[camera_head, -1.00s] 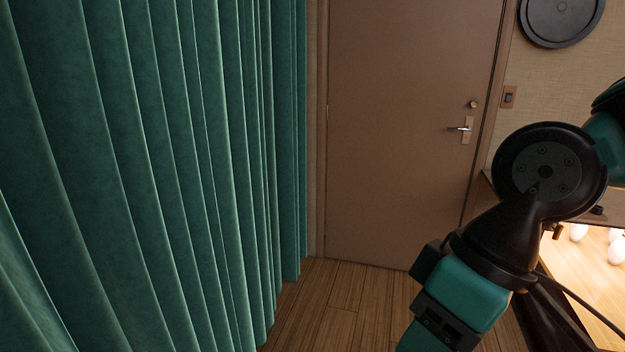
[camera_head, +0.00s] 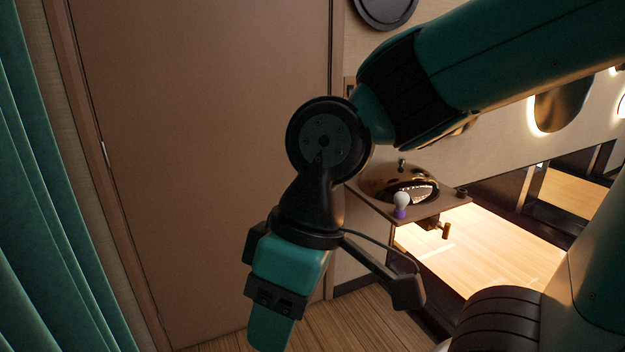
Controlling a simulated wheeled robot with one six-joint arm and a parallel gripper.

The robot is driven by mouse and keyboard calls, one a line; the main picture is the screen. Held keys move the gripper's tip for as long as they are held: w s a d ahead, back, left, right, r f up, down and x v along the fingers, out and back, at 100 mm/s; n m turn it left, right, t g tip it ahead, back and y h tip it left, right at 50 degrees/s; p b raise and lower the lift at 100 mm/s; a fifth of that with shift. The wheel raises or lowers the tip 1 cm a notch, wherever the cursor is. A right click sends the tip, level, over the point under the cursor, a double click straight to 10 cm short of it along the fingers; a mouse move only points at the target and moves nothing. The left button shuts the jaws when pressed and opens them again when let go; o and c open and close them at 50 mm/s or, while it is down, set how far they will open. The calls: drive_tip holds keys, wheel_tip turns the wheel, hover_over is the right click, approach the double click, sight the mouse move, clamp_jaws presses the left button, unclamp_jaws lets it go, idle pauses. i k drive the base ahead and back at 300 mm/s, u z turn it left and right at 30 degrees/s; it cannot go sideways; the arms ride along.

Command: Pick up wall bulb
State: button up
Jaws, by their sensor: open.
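A small bulb (camera_head: 401,200) with a white round top and a purple base stands upright on a brown ledge (camera_head: 440,204) against the wall, right of the door. My gripper (camera_head: 268,332) hangs down left of and nearer than the bulb, in front of the door, well apart from it. It is open and holds nothing that I can see. Its tips are near the bottom edge and its gap is seen side-on.
A shiny dark dome (camera_head: 385,180) sits on the ledge just behind the bulb. A closed brown door (camera_head: 200,150) fills the left, with a green curtain (camera_head: 50,260) beside it. A bright wooden lane (camera_head: 490,250) lies to the right. Bare wood floor (camera_head: 340,318) shows below.

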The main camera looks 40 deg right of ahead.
sight(401, 198)
drive_tip(key=z, duration=0.85)
drive_tip(key=i, duration=1.1)
drive_tip(key=z, duration=1)
drive_tip(key=i, duration=0.25)
drive_tip(key=z, duration=0.3)
